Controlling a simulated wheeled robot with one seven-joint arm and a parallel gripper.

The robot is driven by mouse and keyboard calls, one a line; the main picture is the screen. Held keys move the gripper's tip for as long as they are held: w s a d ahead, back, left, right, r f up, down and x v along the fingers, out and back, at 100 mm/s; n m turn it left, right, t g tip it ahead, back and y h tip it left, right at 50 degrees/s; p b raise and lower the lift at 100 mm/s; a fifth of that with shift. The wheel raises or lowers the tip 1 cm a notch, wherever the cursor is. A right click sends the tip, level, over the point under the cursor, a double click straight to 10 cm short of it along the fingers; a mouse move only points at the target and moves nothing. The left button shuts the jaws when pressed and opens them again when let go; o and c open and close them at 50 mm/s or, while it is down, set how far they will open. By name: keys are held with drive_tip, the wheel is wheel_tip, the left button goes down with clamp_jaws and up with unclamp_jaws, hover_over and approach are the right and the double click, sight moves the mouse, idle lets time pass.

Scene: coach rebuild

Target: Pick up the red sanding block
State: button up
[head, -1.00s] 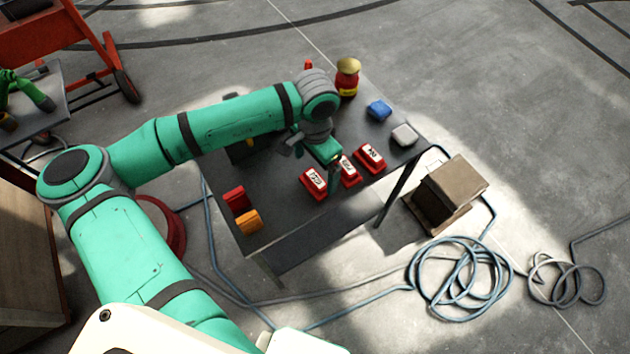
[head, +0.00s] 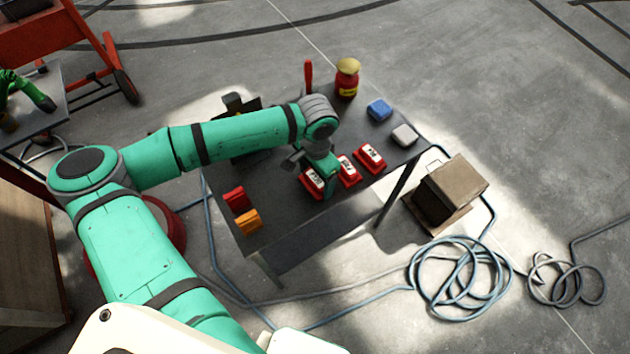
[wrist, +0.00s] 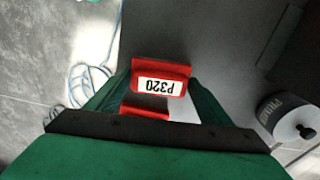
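Three red blocks with white labels stand in a row on the dark table. The left block (head: 312,186) is partly hidden by my gripper (head: 322,188). The middle block (head: 348,172) and the right block (head: 370,158) are uncovered. In the wrist view, a red block (wrist: 161,72) labelled P320, upside down, lies between the green fingers of my gripper (wrist: 162,90). The fingers look open, one on each side of it. Whether they touch it cannot be told.
The dark table (head: 285,215) also holds a blue block (head: 379,110), a grey block (head: 404,134), a red-and-yellow container (head: 347,78), and red (head: 236,199) and orange (head: 248,221) pieces at left.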

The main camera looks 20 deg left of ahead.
sight(316, 179)
drive_tip(key=c, duration=0.5)
drive_tip(key=shift+r, duration=0.55)
wheel_tip(316, 179, up, 2)
drive_tip(key=shift+d+r, duration=0.1)
drive_tip(key=shift+r, duration=0.05)
drive_tip(key=s+d+r, duration=0.6)
drive_tip(key=d+r, duration=0.3)
drive_tip(key=d, duration=0.3)
drive_tip(key=shift+s+r, duration=0.3)
drive_tip(key=shift+d, duration=0.1)
